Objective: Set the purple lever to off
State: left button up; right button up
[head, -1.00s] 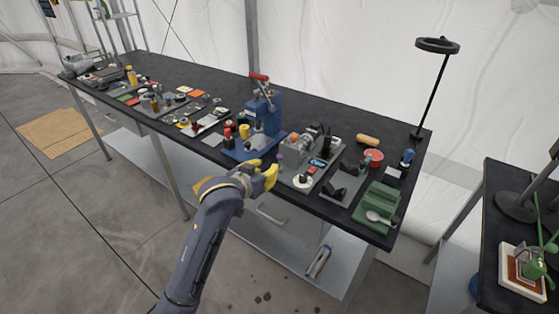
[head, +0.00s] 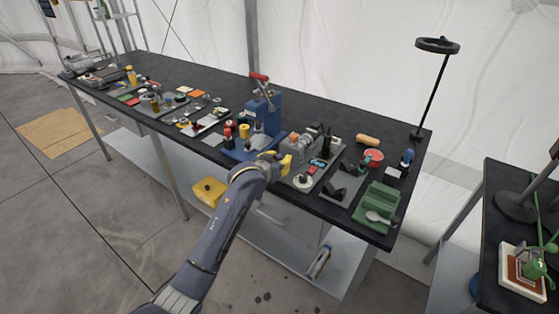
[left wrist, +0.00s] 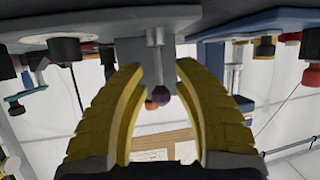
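The purple lever shows in the left wrist view as a metal rod with a round purple knob (left wrist: 160,96), attached to a grey block (left wrist: 131,55). In the head view the knob is not visible; my gripper is at that spot. My left gripper (head: 285,163) is at the bench's front edge, between the blue press and the grey device panel. In the left wrist view its yellow fingers (left wrist: 159,68) are apart, one on each side of the knob, with gaps between. A small red part touches or sits beside the knob. My right gripper is not in view.
The blue press (head: 262,122) stands left of my gripper. A grey panel with devices (head: 306,178) and a green tray (head: 376,206) are to its right. A yellow box (head: 208,191) is on the lower shelf. The bench's back strip (head: 340,120) is mostly clear.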

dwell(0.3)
pick_arm(q)
grip_shut()
dwell(0.3)
